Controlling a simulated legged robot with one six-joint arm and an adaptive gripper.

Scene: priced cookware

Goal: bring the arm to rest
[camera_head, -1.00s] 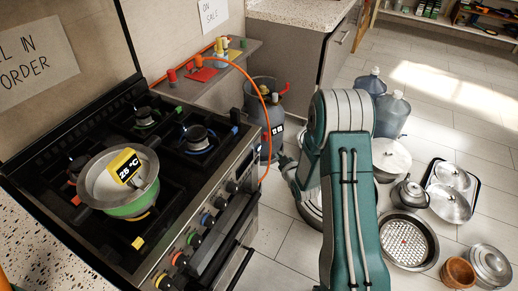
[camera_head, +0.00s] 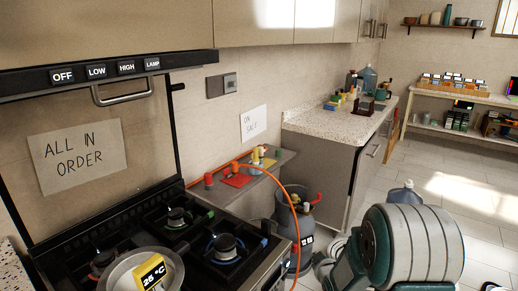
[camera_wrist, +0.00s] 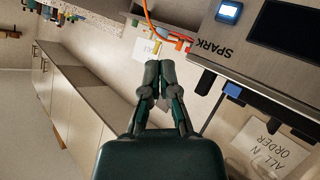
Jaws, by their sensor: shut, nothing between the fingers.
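My arm shows at the lower right of the head view, a green and white-grey jointed link in front of the floor. My gripper (camera_wrist: 160,92) is in the middle of the wrist view, its two dark fingers close together and empty. It points toward the wall and the small shelf, touching nothing that I can see. The head view does not show the fingers.
The stove (camera_head: 110,222) stands at the left with a pan (camera_head: 120,276) bearing a 25 °C tag. A gas cylinder (camera_head: 306,240) with an orange hose (camera_head: 287,192) stands beside it. A counter (camera_head: 338,120) lies behind. Open floor (camera_head: 440,165) is at the right.

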